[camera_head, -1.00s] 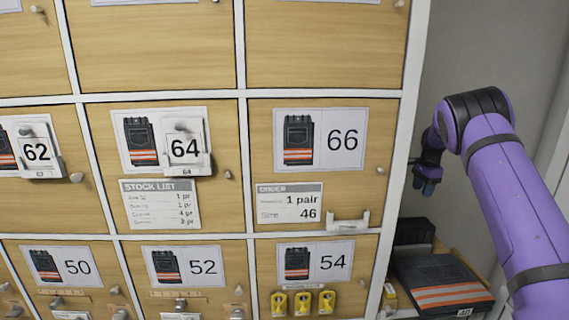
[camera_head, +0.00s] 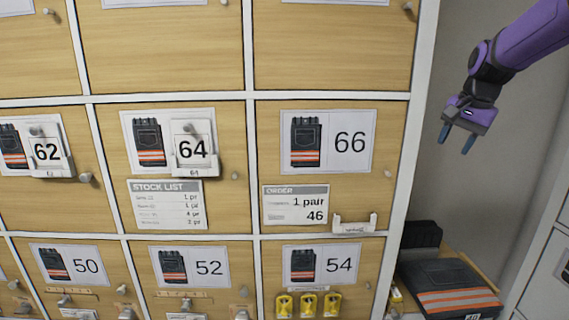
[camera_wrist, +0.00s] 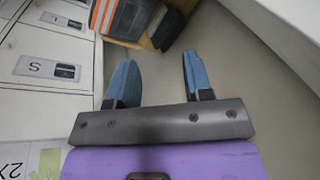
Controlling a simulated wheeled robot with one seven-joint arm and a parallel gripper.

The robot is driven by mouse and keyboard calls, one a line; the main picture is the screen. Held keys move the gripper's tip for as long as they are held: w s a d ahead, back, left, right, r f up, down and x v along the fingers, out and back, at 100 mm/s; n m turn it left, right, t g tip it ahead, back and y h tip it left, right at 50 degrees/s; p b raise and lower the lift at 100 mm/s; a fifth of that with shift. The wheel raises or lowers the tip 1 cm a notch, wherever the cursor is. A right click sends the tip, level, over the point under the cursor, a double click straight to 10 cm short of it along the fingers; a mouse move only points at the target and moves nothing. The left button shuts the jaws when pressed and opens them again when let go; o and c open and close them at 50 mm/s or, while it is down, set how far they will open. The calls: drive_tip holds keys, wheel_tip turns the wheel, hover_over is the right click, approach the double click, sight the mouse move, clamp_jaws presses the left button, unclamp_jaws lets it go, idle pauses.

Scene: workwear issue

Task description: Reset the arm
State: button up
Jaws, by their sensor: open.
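My gripper (camera_head: 457,139) is at the upper right in the head view, at the end of my purple arm. Its two blue fingers point down and stand apart with nothing between them. The fingers also show in the wrist view (camera_wrist: 160,80), open and empty, above bare grey floor or wall. The gripper hangs in free air to the right of the locker cabinet (camera_head: 422,110), touching nothing.
Folded dark trousers with orange stripes (camera_head: 452,287) lie on a shelf at the lower right, below my gripper. Wooden doors numbered 62, 64 and 66 (camera_head: 330,210) fill the left. An order card (camera_head: 296,204) hangs under 66. White drawers (camera_head: 552,270) stand at the right edge.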

drive_tip(key=s+a+r+n+t, duration=0.1)
drive_tip(key=s+a+n, duration=0.15)
drive_tip(key=s, duration=0.65)
drive_tip(key=s+a+r+n, duration=0.2)
drive_tip(key=s+a, duration=0.2)
drive_tip(key=s, duration=0.5)
drive_tip(key=s+a+f+n+t+h, duration=0.1)
drive_tip(key=s+f+n, duration=0.3)
drive_tip(key=s, duration=0.9)
drive_tip(key=shift+s+a+f, duration=0.2)
drive_tip(key=shift+a+f, duration=0.5)
drive_tip(key=shift+n, duration=0.25)
